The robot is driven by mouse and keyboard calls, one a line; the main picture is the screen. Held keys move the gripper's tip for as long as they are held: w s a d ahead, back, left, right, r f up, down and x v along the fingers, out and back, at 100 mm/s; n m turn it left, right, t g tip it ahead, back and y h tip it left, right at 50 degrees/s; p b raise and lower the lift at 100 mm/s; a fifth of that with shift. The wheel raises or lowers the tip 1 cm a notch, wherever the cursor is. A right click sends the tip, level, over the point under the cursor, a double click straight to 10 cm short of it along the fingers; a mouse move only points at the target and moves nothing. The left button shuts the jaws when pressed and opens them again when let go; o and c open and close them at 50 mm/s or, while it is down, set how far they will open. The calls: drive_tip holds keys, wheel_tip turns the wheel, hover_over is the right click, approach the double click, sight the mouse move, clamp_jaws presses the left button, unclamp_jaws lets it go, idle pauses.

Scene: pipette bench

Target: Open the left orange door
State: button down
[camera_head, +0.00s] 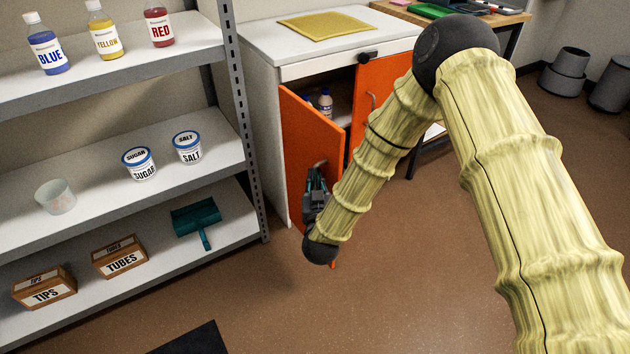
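The left orange door (297,140) of the white cabinet stands partly open, swung outward from its left side. Through the gap above it I see the cabinet's inside. The door's metal handle (320,163) shows just above my gripper. My gripper (317,174) is at the handle, in front of the door. It is small and partly covered by its own wrist, so whether its fingers are closed around the handle is unclear. The right orange door (377,93) is shut and partly hidden behind my arm.
A bottle (326,102) stands inside the cabinet (264,120). A yellow mat (326,25) lies on top. A grey shelf unit (236,110) with bottles, tubs and boxes stands close on the left. A wooden-topped table (500,18) is at the right. The brown floor in front is mostly clear.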

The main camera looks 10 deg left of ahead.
drive_tip(key=c, duration=1.5)
unclamp_jaws()
drive_tip(key=shift+w, duration=0.1)
drive_tip(key=s, duration=0.4)
drive_tip(key=s+d, duration=0.1)
drive_tip(key=s, duration=0.3)
drive_tip(key=s+d, duration=0.1)
drive_tip(key=s, duration=0.3)
drive_tip(key=shift+w, duration=0.1)
